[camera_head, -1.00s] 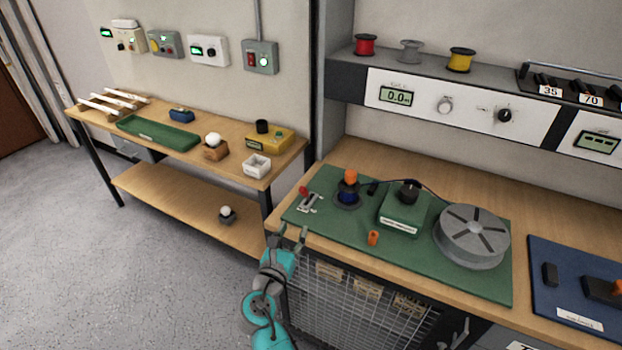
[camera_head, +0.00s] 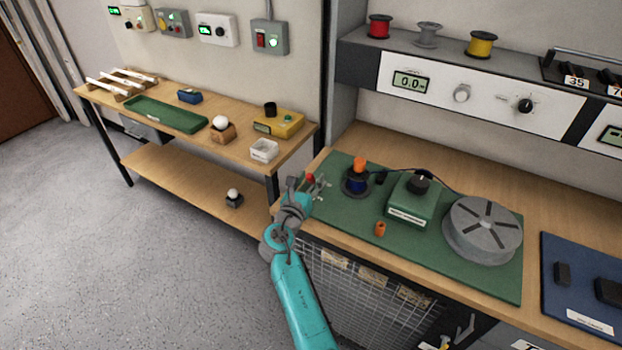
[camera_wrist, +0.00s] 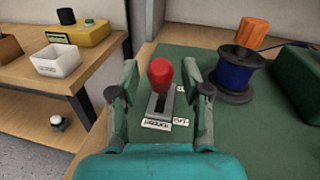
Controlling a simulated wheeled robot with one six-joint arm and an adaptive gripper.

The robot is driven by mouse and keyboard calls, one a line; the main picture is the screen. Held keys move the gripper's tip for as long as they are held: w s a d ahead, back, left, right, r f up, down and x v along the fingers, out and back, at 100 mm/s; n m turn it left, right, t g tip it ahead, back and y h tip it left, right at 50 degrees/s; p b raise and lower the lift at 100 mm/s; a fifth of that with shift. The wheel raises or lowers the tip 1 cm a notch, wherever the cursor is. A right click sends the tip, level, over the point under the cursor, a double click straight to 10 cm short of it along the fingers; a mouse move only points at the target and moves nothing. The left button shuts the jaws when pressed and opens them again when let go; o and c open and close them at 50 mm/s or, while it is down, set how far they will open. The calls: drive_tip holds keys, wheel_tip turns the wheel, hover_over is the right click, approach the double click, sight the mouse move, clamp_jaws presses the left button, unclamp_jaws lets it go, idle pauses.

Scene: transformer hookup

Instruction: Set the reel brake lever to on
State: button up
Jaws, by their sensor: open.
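The reel brake lever has a red knob (camera_wrist: 160,72) on a short stem in a slotted grey plate (camera_wrist: 158,104), with small white labels beside it. In the wrist view the knob stands between the two open fingers of my gripper (camera_wrist: 160,85), with a gap on each side. In the head view my gripper (camera_head: 306,186) is at the left end of the green board (camera_head: 470,283), around the red knob (camera_head: 310,177), and partly hides the lever plate. The label wording is too small to read surely.
A blue spool with an orange top (camera_head: 357,178) stands right of the lever. A green box with a black knob (camera_head: 410,200), a small orange piece (camera_head: 380,229) and a large grey reel (camera_head: 482,230) are farther right. A side table (camera_head: 185,165) stands to the left.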

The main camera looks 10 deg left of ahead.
drive_tip(key=shift+w+d, duration=0.1)
drive_tip(key=shift+w, duration=0.25)
clamp_jaws()
